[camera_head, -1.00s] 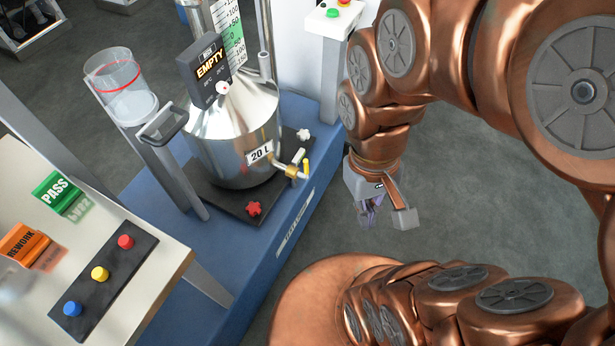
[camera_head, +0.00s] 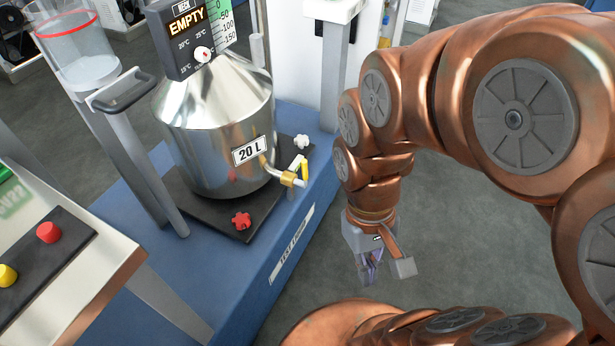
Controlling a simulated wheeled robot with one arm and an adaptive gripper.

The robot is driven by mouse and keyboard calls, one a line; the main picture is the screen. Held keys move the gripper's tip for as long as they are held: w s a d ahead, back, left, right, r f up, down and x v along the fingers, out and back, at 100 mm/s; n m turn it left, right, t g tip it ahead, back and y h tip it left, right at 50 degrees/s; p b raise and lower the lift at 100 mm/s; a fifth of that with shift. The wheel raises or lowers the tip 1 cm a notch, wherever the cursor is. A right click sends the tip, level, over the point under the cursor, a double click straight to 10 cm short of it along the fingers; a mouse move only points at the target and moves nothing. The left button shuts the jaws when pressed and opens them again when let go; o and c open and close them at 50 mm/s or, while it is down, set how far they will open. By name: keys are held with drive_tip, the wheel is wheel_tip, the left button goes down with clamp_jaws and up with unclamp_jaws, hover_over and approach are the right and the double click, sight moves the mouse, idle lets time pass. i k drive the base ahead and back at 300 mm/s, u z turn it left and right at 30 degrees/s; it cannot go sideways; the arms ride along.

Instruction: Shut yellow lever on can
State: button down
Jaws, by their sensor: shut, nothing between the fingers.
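The steel can (camera_head: 215,120) marked "20 L" stands on a dark plate on the blue base, left of centre. A brass tap (camera_head: 288,178) sticks out low on its right side. The yellow lever (camera_head: 305,172) sits at the tap's outer end and looks roughly upright; a pale piece is beside it. My gripper (camera_head: 370,275) hangs to the right of the tap, apart from it, over the grey floor and beyond the blue base's edge. Its fingers point down and look shut and empty. The fingertips are small and partly dark in this view.
A red star knob (camera_head: 241,220) and a white knob (camera_head: 301,141) sit on the plate beside the can. A display (camera_head: 187,35) reading "EMPTY" stands above it. A bench with buttons (camera_head: 48,232) is at left. Open floor (camera_head: 470,235) lies right of the blue base (camera_head: 255,270).

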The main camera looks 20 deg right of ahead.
sight(305, 173)
drive_tip(key=u, duration=2.8)
drive_tip(key=k, duration=0.35)
drive_tip(key=z, duration=1.25)
